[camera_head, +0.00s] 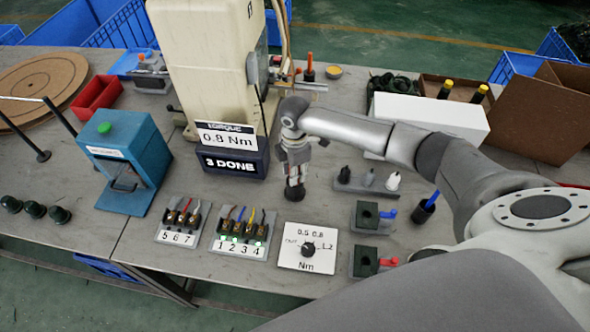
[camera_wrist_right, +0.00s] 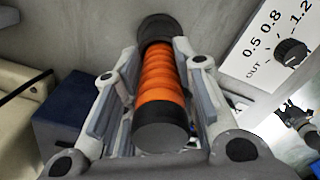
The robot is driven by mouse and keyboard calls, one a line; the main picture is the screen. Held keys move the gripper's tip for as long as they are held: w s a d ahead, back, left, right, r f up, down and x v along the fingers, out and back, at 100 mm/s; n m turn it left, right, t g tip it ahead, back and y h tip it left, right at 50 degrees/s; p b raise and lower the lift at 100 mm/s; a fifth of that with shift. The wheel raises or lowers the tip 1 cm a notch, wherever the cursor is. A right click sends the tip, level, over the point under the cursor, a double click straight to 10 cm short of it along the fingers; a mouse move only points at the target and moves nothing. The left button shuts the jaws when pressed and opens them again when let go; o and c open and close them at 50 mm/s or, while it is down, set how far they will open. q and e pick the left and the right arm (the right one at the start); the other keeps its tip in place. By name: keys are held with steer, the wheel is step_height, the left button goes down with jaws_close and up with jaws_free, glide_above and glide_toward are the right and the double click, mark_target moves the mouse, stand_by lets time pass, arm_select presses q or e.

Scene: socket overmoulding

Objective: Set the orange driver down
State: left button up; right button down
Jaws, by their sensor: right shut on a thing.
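The orange driver (camera_wrist_right: 163,85) has a ribbed orange grip with black ends. In the right wrist view it lies between the two fingers of my right gripper (camera_wrist_right: 160,100), which is shut on it. In the head view my right gripper (camera_head: 295,180) points down over the grey table (camera_head: 225,190), behind the dial plate and in front of the torque machine. A dark end of the driver (camera_head: 295,194) shows below the fingers, close to the table top. I cannot tell whether it touches. My left gripper is not in view.
The dial plate (camera_head: 308,262) lies just in front. The torque machine (camera_head: 215,80) reads 0.8 Nm and 3 DONE. Numbered terminal blocks (camera_head: 240,235) stand at left front. A rack of small sockets (camera_head: 368,182) stands to the right. A blue press (camera_head: 125,160) stands left.

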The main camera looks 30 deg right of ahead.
steer(key=c, duration=1.1)
jaws_free()
steer(key=shift+c, duration=0.2)
step_height(320, 180, up, 12)
steer(key=shift+r+b, duration=0.15)
steer(key=shift+b, duration=1.1)
